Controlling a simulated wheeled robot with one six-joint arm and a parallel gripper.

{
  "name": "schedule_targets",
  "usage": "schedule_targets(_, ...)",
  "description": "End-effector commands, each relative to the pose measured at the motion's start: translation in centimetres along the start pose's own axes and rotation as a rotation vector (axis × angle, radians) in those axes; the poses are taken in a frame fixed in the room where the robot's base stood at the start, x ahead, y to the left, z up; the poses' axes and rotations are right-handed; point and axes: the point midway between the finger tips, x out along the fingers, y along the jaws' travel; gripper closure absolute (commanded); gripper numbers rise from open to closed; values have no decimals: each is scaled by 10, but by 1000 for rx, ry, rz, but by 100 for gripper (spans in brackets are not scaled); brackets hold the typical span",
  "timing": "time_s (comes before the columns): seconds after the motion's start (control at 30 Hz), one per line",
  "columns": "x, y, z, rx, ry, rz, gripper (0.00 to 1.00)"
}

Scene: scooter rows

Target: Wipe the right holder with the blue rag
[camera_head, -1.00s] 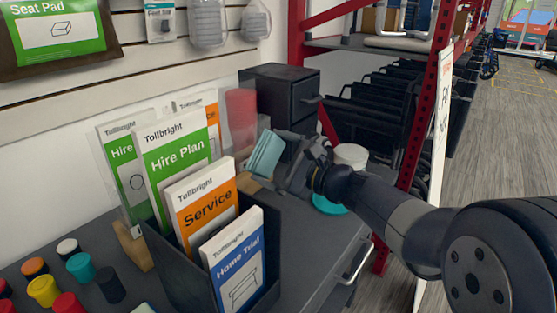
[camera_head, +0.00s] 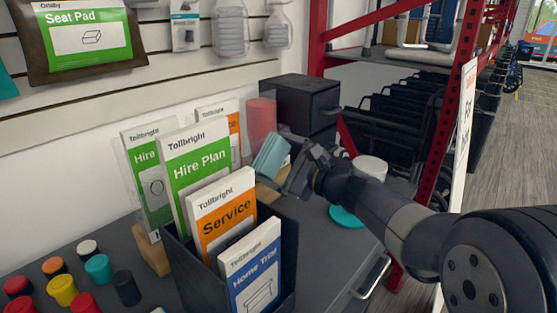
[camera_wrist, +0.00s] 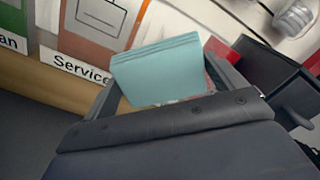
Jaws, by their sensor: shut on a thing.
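My gripper (camera_head: 300,172) is shut on a folded light-blue rag (camera_head: 270,156), which stands tilted at the jaws' left. The rag also shows large in the wrist view (camera_wrist: 158,74). Clear leaflet holders stand on wood behind the black box; the left one holds a green Hire leaflet (camera_head: 147,165). An orange Service leaflet (camera_wrist: 95,28) stands left of the rag in the wrist view, above a wooden strip (camera_wrist: 65,65). The rag overlaps the holders' right end in the head view, by a reddish see-through shape (camera_head: 261,122). I cannot tell whether it touches a holder.
A black box (camera_head: 195,270) of leaflets stands close in front. A black drawer cabinet (camera_head: 300,100) is behind my gripper. A white tub (camera_head: 370,168) and a teal disc (camera_head: 345,217) lie right. Several coloured caps (camera_head: 62,291) stand front left.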

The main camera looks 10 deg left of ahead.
Motion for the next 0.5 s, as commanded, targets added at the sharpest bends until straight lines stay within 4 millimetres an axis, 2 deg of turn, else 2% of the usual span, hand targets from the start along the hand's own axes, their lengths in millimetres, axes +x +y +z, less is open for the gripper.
schedule_targets(0.5, 8, 0, 0, 0, 0, 0, 28)
